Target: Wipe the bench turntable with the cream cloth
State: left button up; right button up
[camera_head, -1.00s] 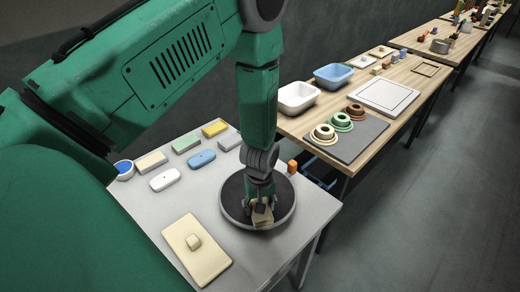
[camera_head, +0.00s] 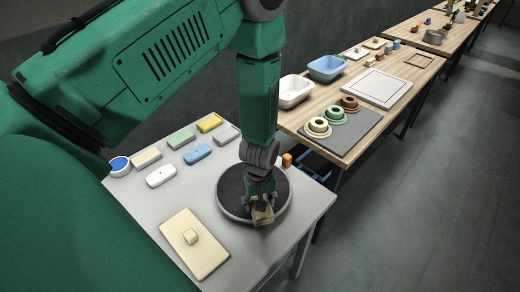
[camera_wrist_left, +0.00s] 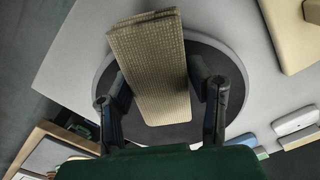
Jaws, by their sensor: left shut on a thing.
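The bench turntable (camera_head: 231,188) is a round dark disc with a grey rim on the pale bench. My left gripper (camera_head: 261,204) is over its front part, pointing down. It is shut on the cream cloth (camera_head: 263,215), a folded woven pad. In the left wrist view the cloth (camera_wrist_left: 150,60) lies between the two fingers of my left gripper (camera_wrist_left: 163,95), with the turntable (camera_wrist_left: 215,65) behind it. The cloth appears to be on or just above the disc; contact cannot be told. My right gripper is not in view.
A cream slab with a knob (camera_head: 195,246) lies at the bench front. Several coloured blocks, a white one (camera_head: 161,177) among them, and a blue-filled bowl (camera_head: 119,166) are at the left and back. An orange object (camera_head: 287,160) stands just behind the turntable. A wooden table (camera_head: 400,80) is beyond.

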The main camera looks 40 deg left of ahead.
pick_arm(q)
jog(key=shift+r, duration=2.75)
